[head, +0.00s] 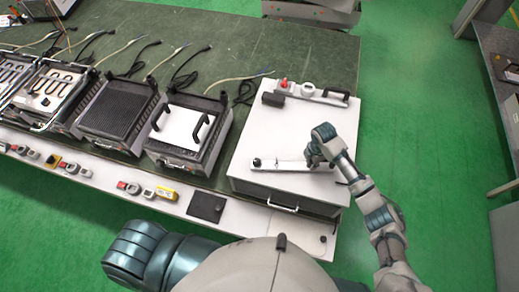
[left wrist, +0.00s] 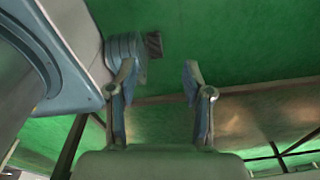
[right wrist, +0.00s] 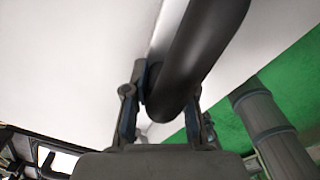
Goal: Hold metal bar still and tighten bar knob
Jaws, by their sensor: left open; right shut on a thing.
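The metal bar (head: 280,165) lies flat across the top of the white box in the head view. A small black bar knob (head: 257,162) sits at its left end. My right gripper (head: 311,160) is at the bar's right end. In the right wrist view it is shut on a thick black curved handle (right wrist: 200,60), with the silver bar (right wrist: 168,30) behind it. My left gripper (left wrist: 155,75) is open and empty in the left wrist view, over green floor and away from the bar. The head view does not show it.
The white box (head: 245,140) stands at the right end of the green workbench (head: 300,50). At its back lie another black-handled part (head: 335,97), a black block (head: 272,99) and a red button (head: 284,84). Grill units (head: 117,112) stand to the left.

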